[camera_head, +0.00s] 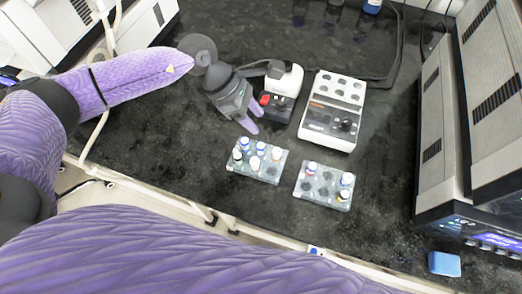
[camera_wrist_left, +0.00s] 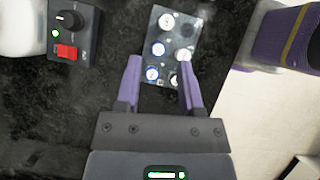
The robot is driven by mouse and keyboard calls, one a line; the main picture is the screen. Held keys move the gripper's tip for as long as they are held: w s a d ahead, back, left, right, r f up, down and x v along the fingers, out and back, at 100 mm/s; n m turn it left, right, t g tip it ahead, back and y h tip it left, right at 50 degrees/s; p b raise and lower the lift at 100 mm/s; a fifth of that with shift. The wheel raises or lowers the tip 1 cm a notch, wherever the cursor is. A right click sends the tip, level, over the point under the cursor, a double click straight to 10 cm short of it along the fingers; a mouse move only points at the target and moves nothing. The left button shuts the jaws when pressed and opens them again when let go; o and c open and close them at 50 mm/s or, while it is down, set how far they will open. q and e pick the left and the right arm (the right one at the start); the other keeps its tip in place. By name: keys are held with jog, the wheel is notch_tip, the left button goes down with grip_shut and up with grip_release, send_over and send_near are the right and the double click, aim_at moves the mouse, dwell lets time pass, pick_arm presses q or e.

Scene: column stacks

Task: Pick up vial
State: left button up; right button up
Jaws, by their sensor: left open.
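My left gripper (camera_head: 250,122) is open and empty above the dark counter, behind the left vial rack (camera_head: 267,178). In the left wrist view its two purple fingers (camera_wrist_left: 160,82) point at that rack (camera_wrist_left: 188,22), which lies ahead of and partly between the fingertips. A second rack (camera_head: 308,194) to the right holds a few vials (camera_head: 347,179) and has empty holes. My right gripper does not show.
A small black device with a red switch (camera_head: 265,100) and a knob stands close behind the left gripper. A white machine (camera_head: 335,95) with round wells stands to its right. Large grey instruments (camera_head: 440,130) line the right side. A blue block (camera_head: 444,264) lies front right.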

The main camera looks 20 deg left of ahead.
aim_at(260, 145)
pick_arm(q)
jog(key=shift+s+a+f+m+y, duration=0.2)
jog(key=shift+a+f+m+y, duration=0.15)
jog(key=shift+a+f+y, duration=0.2)
jog(key=shift+s+a+f+m+y, duration=0.15)
jog(key=shift+a+f+m+y, duration=0.25)
jog(key=shift+a, duration=0.25)
jog(key=b+x, duration=0.2)
jog(key=x, duration=0.6)
jog(key=shift+d+f+b, duration=0.25)
jog(key=shift+d+b, duration=0.1)
jog(key=shift+b, duration=0.05)
jog(key=shift+d+f, duration=0.1)
jog(key=shift+f, duration=0.1)
jog(key=c, duration=0.6)
grip_shut()
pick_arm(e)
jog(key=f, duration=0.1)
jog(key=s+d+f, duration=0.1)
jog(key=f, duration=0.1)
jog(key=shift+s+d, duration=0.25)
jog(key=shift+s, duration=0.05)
